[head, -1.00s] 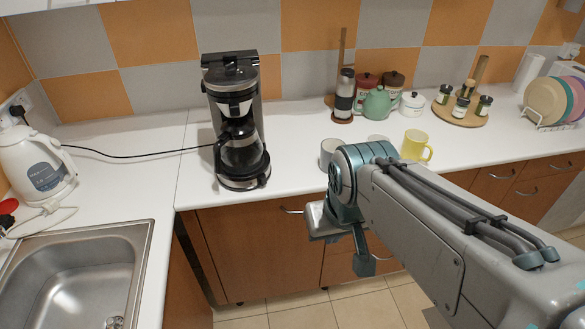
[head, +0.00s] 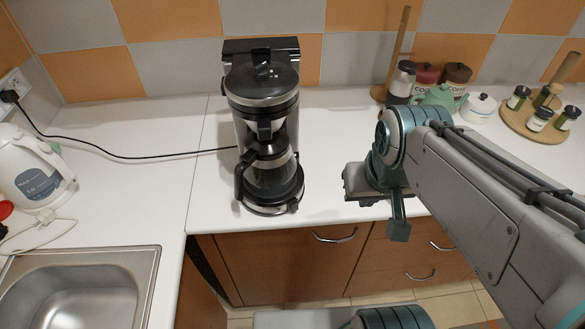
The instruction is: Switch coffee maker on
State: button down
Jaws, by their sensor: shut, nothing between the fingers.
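The black and silver coffee maker (head: 262,85) stands upright on the white counter in the head view. Its dark glass carafe (head: 270,170) sits on the round base plate, with the handle toward the front left. No switch can be made out from here. My gripper (head: 362,188) is to the right of the coffee maker, near the counter's front edge, apart from it. It is shut and empty. My wrist partly hides its fingers.
A black cord (head: 140,157) runs left from behind the coffee maker. A white kettle (head: 35,170) and a steel sink (head: 80,285) are at left. Canisters, a green teapot (head: 438,95) and a spice tray (head: 540,128) stand at right. Counter between machine and gripper is clear.

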aim_at(294, 207)
jog(key=u, duration=0.6)
jog(key=k, duration=1.25)
jog(key=z, duration=0.25)
jog(key=i, duration=0.9)
jog(key=u, duration=0.35)
